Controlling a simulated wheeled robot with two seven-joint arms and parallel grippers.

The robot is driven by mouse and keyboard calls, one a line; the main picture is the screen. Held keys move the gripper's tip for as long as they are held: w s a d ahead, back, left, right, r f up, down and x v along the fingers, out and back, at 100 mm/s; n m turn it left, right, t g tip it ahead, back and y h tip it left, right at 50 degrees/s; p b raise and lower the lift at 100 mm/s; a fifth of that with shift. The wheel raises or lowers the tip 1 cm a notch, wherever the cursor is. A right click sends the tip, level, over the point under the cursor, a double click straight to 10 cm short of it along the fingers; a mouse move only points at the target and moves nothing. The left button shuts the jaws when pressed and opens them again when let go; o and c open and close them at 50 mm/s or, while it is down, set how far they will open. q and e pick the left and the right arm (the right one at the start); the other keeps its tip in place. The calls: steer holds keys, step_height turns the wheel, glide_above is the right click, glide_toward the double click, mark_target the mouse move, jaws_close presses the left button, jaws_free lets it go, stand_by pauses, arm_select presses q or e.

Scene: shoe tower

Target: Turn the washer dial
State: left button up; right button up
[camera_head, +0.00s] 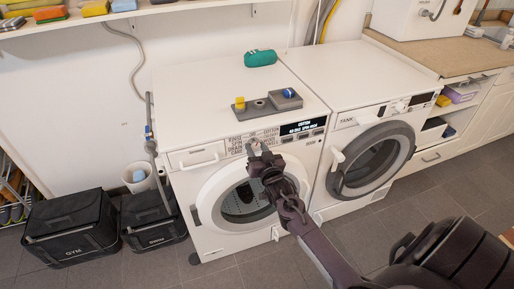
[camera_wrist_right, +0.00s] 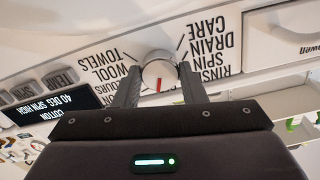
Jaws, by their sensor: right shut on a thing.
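The washer (camera_head: 235,115) is the left of two white machines, with a round glass door and a black display (camera_head: 304,126). The washer dial (camera_wrist_right: 158,72) is a round silver knob with a red mark, ringed by printed programme names in the right wrist view. My right gripper (camera_head: 258,147) reaches the front panel from below. In the wrist view its two fingers (camera_wrist_right: 158,84) stand on either side of the dial and are shut on it. The display (camera_wrist_right: 50,117) there reads cotton, 40 deg, spin high. The dial is mostly hidden in the head view. My left gripper is not in view.
A grey block tray with a yellow piece (camera_head: 240,103) and a green case (camera_head: 260,58) lie on the washer top. A dryer (camera_head: 360,130) stands to the right.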

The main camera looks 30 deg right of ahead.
steer(key=m, duration=0.3)
steer(key=shift+p, duration=0.4)
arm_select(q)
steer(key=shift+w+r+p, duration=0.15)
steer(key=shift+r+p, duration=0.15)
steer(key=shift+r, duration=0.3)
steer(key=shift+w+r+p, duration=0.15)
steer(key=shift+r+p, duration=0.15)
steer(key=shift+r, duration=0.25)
arm_select(e)
steer(key=shift+m, duration=2.1)
steer(key=o, duration=1)
steer(key=v, duration=0.8)
steer(key=shift+w, duration=0.1)
